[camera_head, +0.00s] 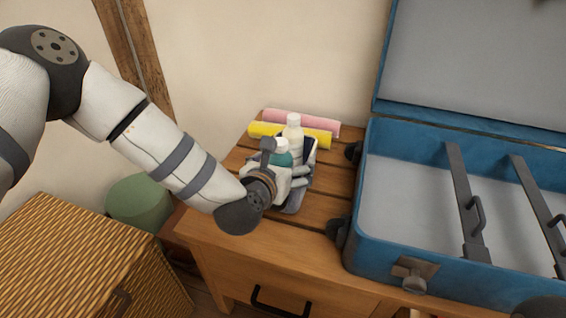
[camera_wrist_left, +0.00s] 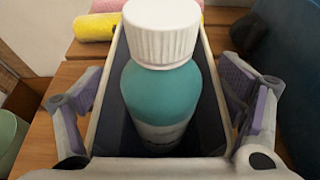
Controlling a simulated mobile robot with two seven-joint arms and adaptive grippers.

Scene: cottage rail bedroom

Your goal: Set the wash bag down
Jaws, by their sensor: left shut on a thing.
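The wash bag (camera_head: 311,153) is a dark navy, open-topped bag with a pale rim, at the wooden top beside the suitcase. In the left wrist view the teal bottle (camera_wrist_left: 160,85) fills the middle of the wash bag (camera_wrist_left: 211,110). My left gripper (camera_head: 286,170) is shut on the bag, with a finger at each side. The gripper and bottles hide much of the bag; I cannot tell whether its base touches the wood. My right gripper is out of view.
A yellow roll (camera_head: 262,130) and a pink roll (camera_head: 300,121) lie behind the bag on the wooden top (camera_head: 330,187). An open blue suitcase (camera_head: 362,235) stands close on the right. A wicker chest (camera_head: 85,260) and green round object (camera_head: 138,200) are lower left.

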